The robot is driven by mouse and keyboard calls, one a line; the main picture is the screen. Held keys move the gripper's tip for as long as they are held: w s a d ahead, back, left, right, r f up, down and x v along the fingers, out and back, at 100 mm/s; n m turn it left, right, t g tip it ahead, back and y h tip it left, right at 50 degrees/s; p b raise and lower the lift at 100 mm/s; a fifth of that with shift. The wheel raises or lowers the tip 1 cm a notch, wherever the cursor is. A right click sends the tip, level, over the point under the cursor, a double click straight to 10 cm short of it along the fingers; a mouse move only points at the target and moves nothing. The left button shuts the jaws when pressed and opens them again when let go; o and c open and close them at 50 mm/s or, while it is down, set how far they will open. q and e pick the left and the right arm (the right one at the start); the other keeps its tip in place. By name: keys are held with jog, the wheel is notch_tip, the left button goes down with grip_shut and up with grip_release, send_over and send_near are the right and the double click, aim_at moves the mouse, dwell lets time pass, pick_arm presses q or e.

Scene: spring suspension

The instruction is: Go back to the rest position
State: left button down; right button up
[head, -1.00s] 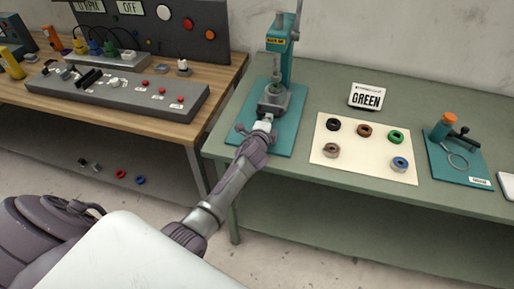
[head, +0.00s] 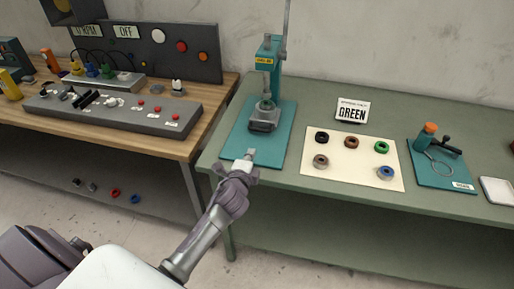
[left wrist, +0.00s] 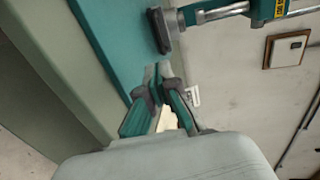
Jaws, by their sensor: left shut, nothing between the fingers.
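My left gripper (head: 250,156) is shut and empty, over the front part of the teal base plate of the press (head: 268,85) on the green table. A clear gap lies between its fingertips and the grey block at the foot of the press. In the left wrist view the fingers (left wrist: 158,72) are together with nothing between them, and the grey block (left wrist: 160,30) is ahead of them. My right gripper is in neither view.
The green table (head: 330,205) also bears a cream mat (head: 352,172) with several coloured rings, a GREEN sign (head: 351,110), and a teal fixture (head: 440,160). A wooden bench (head: 170,140) with a control panel (head: 115,115) stands left. Several rings lie on its lower shelf.

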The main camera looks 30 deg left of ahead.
pick_arm(q)
jog(key=shift+f, duration=0.15)
jog(key=s+d+f+n+g+h, duration=0.1)
jog(key=s+d+f+n+g, duration=0.2)
jog(key=s, duration=0.8)
jog(key=s+d+n+g+h, duration=0.25)
jog(key=s+n+g, duration=0.3)
jog(key=s, duration=0.55)
jog(key=s+d+f+n+g+h, duration=0.1)
jog(key=s+d+f+n+g, duration=0.25)
jog(key=s, duration=0.75)
notch_tip(320, 180, down, 27)
jog(key=s+n+g, duration=0.1)
jog(key=s, duration=0.1)
jog(key=s+a+f+g, duration=0.1)
jog(key=s+a+f, duration=0.1)
jog(key=s+f, duration=1.2)
jog(key=shift+s+f+y+b, duration=0.2)
jog(key=shift+s+y+b, duration=0.15)
jog(key=shift+s, duration=0.65)
